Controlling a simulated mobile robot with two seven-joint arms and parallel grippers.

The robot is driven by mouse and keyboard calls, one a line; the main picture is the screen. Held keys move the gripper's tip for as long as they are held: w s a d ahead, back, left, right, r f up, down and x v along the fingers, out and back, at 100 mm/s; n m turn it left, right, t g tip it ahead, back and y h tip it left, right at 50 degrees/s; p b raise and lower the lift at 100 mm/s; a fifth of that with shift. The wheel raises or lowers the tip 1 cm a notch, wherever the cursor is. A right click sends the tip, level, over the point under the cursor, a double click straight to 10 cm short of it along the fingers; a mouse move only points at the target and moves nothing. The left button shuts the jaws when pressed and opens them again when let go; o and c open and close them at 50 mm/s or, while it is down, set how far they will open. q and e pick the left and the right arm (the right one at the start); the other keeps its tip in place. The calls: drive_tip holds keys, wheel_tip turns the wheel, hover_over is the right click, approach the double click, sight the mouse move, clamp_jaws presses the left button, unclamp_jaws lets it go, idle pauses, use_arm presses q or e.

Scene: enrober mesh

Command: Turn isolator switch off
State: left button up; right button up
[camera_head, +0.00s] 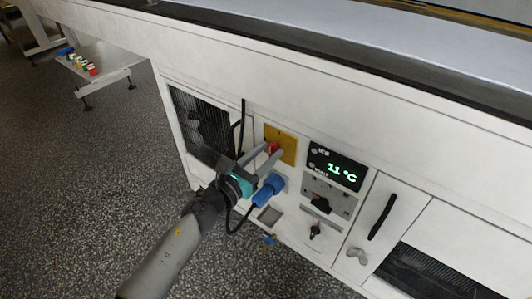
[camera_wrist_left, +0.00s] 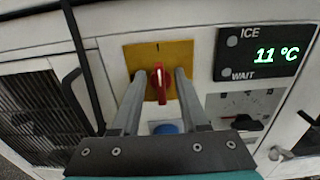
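The isolator switch is a red knob (camera_wrist_left: 160,84) on a square yellow plate (camera_wrist_left: 135,58), set in the white machine front. In the left wrist view the knob stands about upright, below a small dark mark on the plate's upper part. The knob (camera_head: 272,147) and plate (camera_head: 287,141) also show in the head view, partly covered by my fingers. My left gripper (camera_wrist_left: 160,75) is open, with one finger on each side of the knob. Gaps show between knob and fingers in the wrist view; whether the fingertips touch the plate I cannot tell. My right gripper is not in view.
A blue plug (camera_head: 268,190) with a black cable sits just below the switch. A display (camera_head: 338,166) reading 11 °C and a black-knobbed panel (camera_head: 330,197) are to the right. A dark vent grille (camera_head: 200,125) and hanging black cable are to the left.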

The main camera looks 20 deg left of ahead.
use_arm(q)
clamp_jaws()
idle(0.3)
